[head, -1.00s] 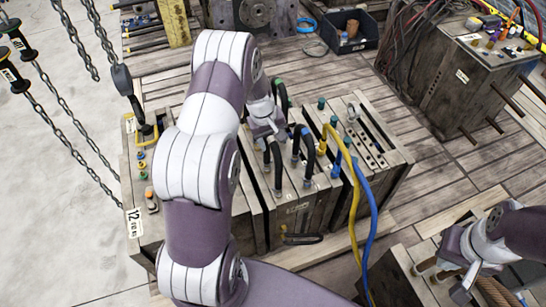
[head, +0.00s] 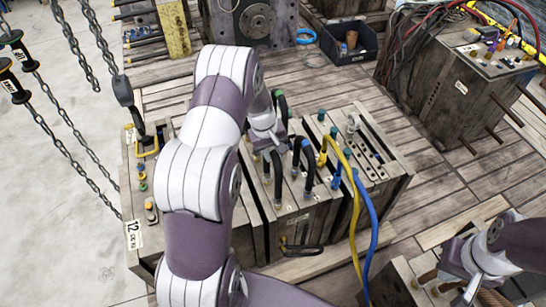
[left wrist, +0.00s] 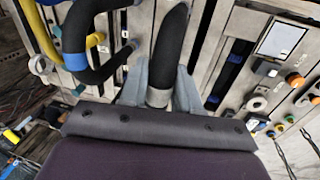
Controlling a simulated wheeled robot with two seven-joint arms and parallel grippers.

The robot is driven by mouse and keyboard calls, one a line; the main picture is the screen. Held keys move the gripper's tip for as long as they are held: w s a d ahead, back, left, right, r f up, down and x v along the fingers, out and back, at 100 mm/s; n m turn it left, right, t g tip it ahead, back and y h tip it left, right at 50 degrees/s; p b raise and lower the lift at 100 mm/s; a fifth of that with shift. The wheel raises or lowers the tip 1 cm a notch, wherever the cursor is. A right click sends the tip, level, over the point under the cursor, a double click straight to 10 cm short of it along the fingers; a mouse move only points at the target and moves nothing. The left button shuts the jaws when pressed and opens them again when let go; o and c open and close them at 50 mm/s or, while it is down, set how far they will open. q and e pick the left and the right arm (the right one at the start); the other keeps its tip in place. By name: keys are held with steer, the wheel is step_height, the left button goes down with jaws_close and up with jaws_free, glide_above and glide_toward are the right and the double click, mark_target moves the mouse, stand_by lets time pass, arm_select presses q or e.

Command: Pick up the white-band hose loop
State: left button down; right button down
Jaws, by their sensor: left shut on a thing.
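The white-band hose loop is a thick black hose (left wrist: 172,40) with a pale whitish band (left wrist: 158,97) near its end, in the left wrist view. My left gripper (left wrist: 160,88) is shut around this end at the band, one finger on each side. In the head view my left gripper (head: 267,146) is over the top of the wooden-sided mould block (head: 300,228), and the black loop (head: 277,178) shows just below it. The loop's far part is hidden by my arm. My right gripper (head: 474,272) is at the lower right; its fingertips are unclear.
Black loops with blue bands (head: 308,165) stand close to the right of my left gripper. Yellow (head: 355,215) and blue (head: 372,225) hoses hang over the block's front. Chains (head: 70,140) hang at the left. A dark bin (head: 348,45) stands at the back.

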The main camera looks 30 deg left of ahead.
arm_select(q)
steer(key=r, duration=0.3)
steer(key=shift+s+d+r, duration=0.1)
steer(key=shift+d, duration=0.2)
steer(key=s+d+r, duration=0.5)
steer(key=d+r, duration=0.1)
steer(key=d, duration=0.4)
steer(key=shift+r+b, duration=0.25)
steer(key=shift+b, duration=0.1)
